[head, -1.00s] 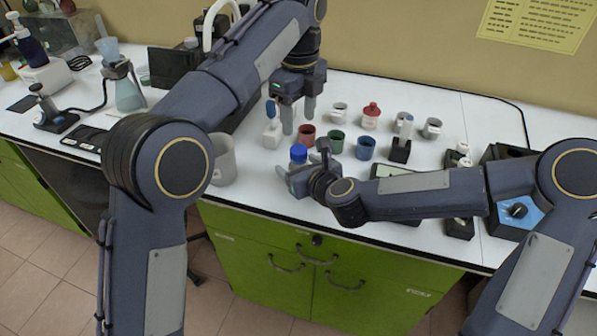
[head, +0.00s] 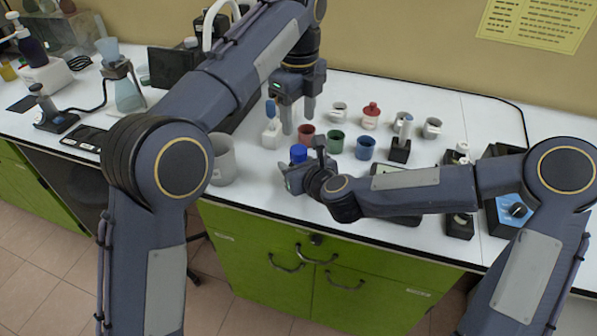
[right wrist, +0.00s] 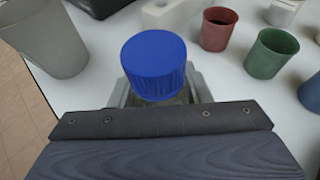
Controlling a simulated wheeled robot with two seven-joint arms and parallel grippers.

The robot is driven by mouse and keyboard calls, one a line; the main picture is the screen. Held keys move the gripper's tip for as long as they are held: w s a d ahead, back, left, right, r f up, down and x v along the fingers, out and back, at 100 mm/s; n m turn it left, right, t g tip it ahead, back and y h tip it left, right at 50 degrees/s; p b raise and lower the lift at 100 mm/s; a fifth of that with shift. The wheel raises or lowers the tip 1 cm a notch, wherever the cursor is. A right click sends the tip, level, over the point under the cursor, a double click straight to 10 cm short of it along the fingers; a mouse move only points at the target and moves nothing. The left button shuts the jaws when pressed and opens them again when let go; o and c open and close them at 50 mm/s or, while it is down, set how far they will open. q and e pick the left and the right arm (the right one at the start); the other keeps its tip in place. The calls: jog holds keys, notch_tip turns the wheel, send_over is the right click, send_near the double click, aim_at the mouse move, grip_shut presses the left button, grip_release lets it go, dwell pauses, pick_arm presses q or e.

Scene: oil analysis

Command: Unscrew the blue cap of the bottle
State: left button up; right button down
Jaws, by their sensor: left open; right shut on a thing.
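The blue cap (head: 299,153) sits on top of the bottle, near the front edge of the white counter. In the right wrist view the blue cap (right wrist: 154,64) is large and central, and only a little of the bottle (right wrist: 178,98) shows under it. My right gripper (head: 297,176) is shut on the bottle just below the cap; its jaws (right wrist: 158,92) stand on either side of it. My left gripper (head: 298,116) is open and empty, pointing down above the counter, behind and higher than the cap. It does not touch the cap.
Red (head: 306,134), green (head: 336,141) and blue (head: 365,147) cups stand close behind and right of the bottle. A white bottle with a blue top (head: 271,128) is to the left. A grey beaker (head: 223,160) stands at the front left. A red-capped jar (head: 371,115) is further back.

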aim_at(299, 149)
pick_arm(q)
jog(key=shift+d+f, duration=0.1)
jog(key=shift+f, duration=0.1)
jog(key=shift+r, duration=0.1)
jog(key=shift+f, duration=3.95)
jog(key=c, duration=1)
jog(key=n, duration=0.3)
